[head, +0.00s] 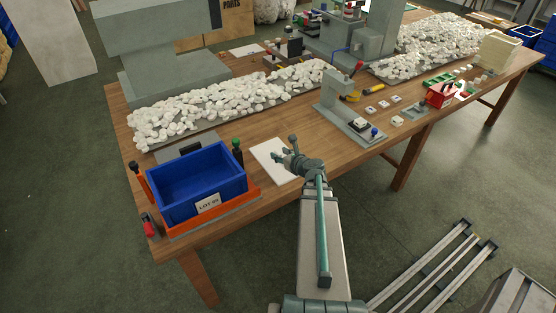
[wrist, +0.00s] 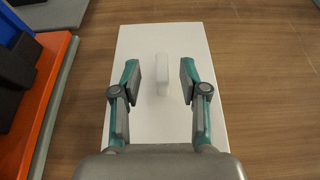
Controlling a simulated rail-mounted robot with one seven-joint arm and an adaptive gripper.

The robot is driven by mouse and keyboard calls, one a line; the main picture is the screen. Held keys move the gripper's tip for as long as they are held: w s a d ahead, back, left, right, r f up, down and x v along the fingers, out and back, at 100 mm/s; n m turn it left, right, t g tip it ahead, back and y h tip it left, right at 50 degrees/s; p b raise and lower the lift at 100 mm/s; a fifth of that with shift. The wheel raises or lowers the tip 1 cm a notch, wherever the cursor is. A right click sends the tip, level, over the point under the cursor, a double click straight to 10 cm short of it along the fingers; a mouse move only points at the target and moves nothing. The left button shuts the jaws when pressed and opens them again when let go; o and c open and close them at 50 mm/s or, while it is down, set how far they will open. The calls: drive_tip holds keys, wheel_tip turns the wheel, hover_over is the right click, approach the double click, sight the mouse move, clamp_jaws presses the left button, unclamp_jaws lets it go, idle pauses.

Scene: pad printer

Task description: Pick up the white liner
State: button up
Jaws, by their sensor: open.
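The white liner (head: 266,153) looks like a flat white rectangular sheet lying on the wooden table, right of the blue bin. In the wrist view the liner (wrist: 160,38) fills the middle, with a small raised white block (wrist: 163,76) on it. My gripper (wrist: 160,82) is open over the liner, one finger on each side of the block, with a gap on both sides. In the head view my gripper (head: 284,156) covers part of the liner. I cannot tell how high the fingertips are above the sheet.
The blue bin (head: 200,180) labelled LOT 05 stands in an orange tray (head: 248,199) to the left. A heap of white pieces (head: 220,103) lies behind. A grey stand (head: 340,112) is to the right. Bare wood lies right of the liner.

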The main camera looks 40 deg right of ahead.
sight(278, 152)
drive_tip(key=p+x, duration=0.1)
drive_tip(key=x, duration=0.3)
drive_tip(key=shift+w+d, duration=0.15)
drive_tip(key=shift+w, duration=0.05)
drive_tip(key=shift+c, duration=0.4)
clamp_jaws()
